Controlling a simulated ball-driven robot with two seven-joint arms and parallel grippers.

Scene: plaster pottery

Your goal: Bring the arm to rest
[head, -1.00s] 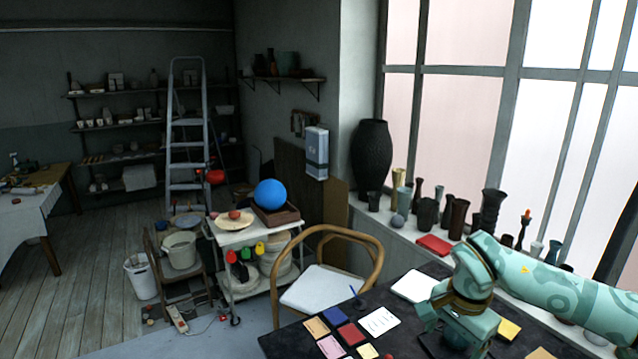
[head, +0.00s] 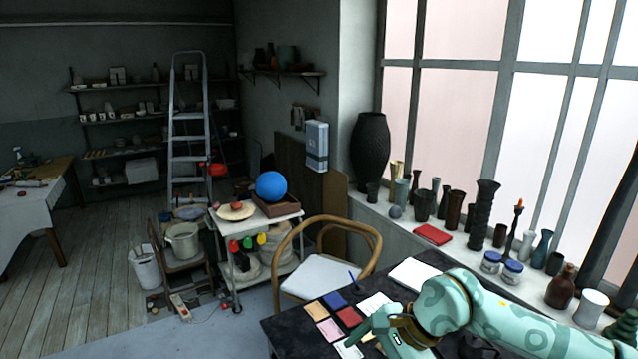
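My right arm, pale green with a swirl pattern, comes in from the right edge low over the dark table (head: 288,334). Its gripper (head: 362,340) is at the bottom of the view, over or beside the colored cards near the front of the table. The fingers are small and partly cut off, so I cannot tell whether they are open or shut. I see nothing clearly held. My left arm and gripper are not in view.
Colored cards, including a red card (head: 349,317), lie on the table beside a white notebook (head: 413,273). A wooden chair (head: 318,272) stands against the table. A cart (head: 270,230) stands behind.

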